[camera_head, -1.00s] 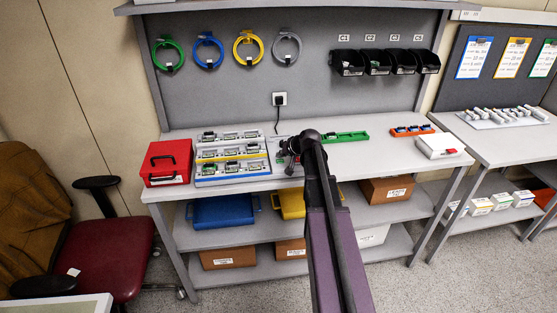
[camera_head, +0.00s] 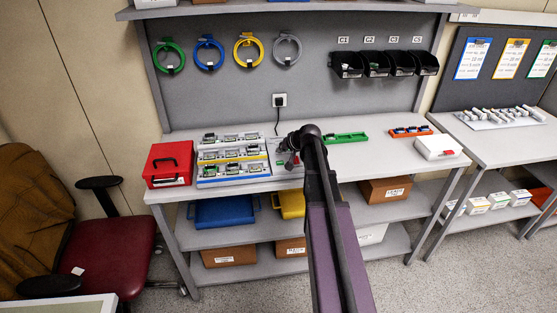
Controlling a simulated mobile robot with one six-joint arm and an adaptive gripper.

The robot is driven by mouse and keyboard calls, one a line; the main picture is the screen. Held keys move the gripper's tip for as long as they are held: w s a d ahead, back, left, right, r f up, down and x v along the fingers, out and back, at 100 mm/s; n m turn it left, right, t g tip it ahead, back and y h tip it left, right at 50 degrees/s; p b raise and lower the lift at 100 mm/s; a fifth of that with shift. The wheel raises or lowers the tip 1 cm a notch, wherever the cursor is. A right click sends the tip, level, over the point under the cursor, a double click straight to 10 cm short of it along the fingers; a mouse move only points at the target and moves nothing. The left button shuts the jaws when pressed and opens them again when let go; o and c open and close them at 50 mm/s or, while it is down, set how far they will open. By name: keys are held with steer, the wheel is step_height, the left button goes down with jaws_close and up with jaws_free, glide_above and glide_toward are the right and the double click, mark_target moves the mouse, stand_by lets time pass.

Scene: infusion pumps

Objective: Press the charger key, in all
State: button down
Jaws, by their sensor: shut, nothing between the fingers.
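A light-grey charger unit (camera_head: 272,146) stands on the bench, right of the rack of pumps, with a black cord running up to a wall socket. Its key is too small to tell, and my arm and gripper cover part of the unit. My gripper (camera_head: 290,164) is small and dark in the picture, shut and empty, low over the front of the charger unit. I cannot tell whether it touches anything. Several small pump units (camera_head: 228,155) sit in a tiered rack (camera_head: 233,181) to the left.
A red case (camera_head: 168,164) stands left of the rack. A green tray (camera_head: 345,138), an orange tray (camera_head: 410,131) and a white box (camera_head: 437,147) are on the right of the bench (camera_head: 380,155). The bench front between my arm and the white box is clear.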

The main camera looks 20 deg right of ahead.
steer(key=shift+r+p, duration=0.75)
steer(key=shift+r, duration=0.25)
steer(key=shift+s+a+f, duration=0.1)
steer(key=shift+s+a, duration=0.1)
steer(key=shift+a, duration=0.1)
steer(key=s+a+f+n+g+h, duration=0.1)
steer(key=s+a+g, duration=0.2)
steer(key=s+a, duration=0.4)
steer(key=s+a+f+n+g+h, duration=0.1)
steer(key=s+a+f+n+g, duration=0.1)
steer(key=s+a, duration=0.6)
steer(key=s+a+f+n+g+h, duration=0.1)
steer(key=s+a+f+n+g, duration=0.1)
steer(key=s+a, duration=0.6)
steer(key=shift+s+f+g, duration=0.25)
steer(key=shift+s+g, duration=0.55)
steer(key=shift+s, duration=0.2)
